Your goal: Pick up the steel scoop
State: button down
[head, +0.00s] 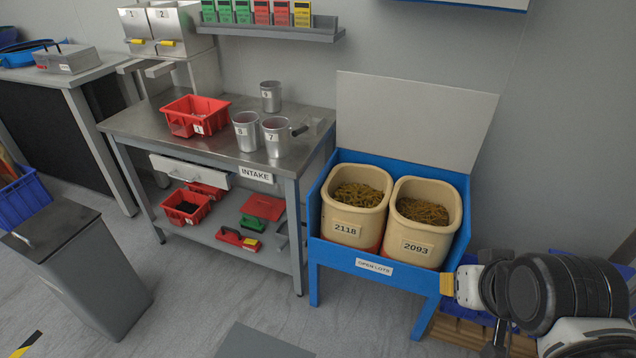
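What looks like the steel scoop (316,124) lies near the right end of the steel intake table (150,122). Its dark handle (300,130) points left, close to the metal cup marked 7 (277,138). The scoop's metal part is small and blends with the table top, so its exact shape is hard to tell. My arm is folded at the lower right, with what seems to be my gripper (448,284) at its left end, by the blue stand's front right corner. It is well apart from the scoop. Whether its fingers are open is not clear.
Metal cups (246,132) and a red bin (183,124) share the table. The blue stand (326,244) with tan tubs 2118 (346,228) and 2093 (417,245) and a raised lid (410,118) stands right of the table. A grey bin (95,285) is at left. Floor between is mostly clear.

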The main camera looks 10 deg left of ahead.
aim_at(311, 125)
jog(key=i+j+z, duration=0.1)
jog(key=i, duration=0.3)
jog(key=i+j+z, duration=0.15)
jog(key=i, duration=0.25)
jog(key=i+j+z, duration=0.1)
jog(key=i+j, duration=0.2)
jog(key=i, duration=0.05)
